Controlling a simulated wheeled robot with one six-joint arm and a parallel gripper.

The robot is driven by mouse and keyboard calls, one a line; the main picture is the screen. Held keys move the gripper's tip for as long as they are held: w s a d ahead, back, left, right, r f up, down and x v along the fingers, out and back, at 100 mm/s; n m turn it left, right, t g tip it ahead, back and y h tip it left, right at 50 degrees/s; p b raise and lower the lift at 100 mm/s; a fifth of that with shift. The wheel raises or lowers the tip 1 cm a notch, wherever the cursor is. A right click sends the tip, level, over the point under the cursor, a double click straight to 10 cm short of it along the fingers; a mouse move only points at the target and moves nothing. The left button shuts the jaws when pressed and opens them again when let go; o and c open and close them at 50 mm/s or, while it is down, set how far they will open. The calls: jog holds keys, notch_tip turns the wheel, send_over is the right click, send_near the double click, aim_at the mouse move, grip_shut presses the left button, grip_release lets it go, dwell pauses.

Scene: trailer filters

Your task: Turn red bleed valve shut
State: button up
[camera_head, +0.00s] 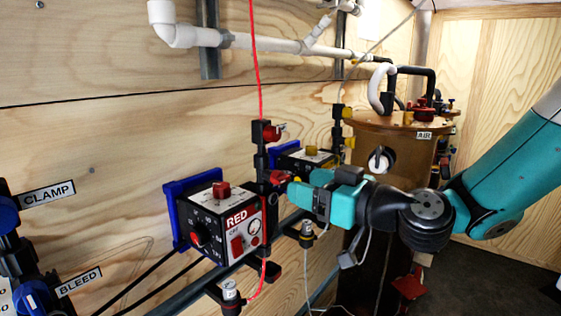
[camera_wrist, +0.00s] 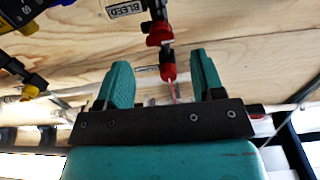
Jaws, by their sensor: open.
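My gripper (camera_head: 301,187) is open and reaches left toward the wall fittings beside the red control box. In the wrist view its two teal fingers (camera_wrist: 160,62) stand apart with nothing held. A black fitting with a red valve handle (camera_wrist: 157,36) and a red lower end (camera_wrist: 168,72) lies just beyond and partly between the fingertips, apart from them as far as I can tell. In the head view a red part (camera_head: 277,177) shows just left of the fingertips. Another red-handled valve (camera_head: 273,132) sits higher on the black fitting. The handle's exact angle is hard to tell.
The box labelled RED (camera_head: 238,219) stands left of my gripper, with a yellow-knobbed box (camera_head: 308,158) behind. A brown tank (camera_head: 390,125) with pipes stands at the back. A thin red line (camera_head: 256,70) hangs down the wall. A BLEED label (camera_wrist: 125,8) shows in the wrist view.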

aim_at(280, 175)
jog(key=p+x, duration=0.2)
jog(key=x, duration=0.4)
jog(key=shift+s+r+p, duration=0.1)
jog(key=shift+r+p, duration=0.05)
jog(key=shift+p, duration=0.15)
jog(key=shift+w+a, duration=0.3)
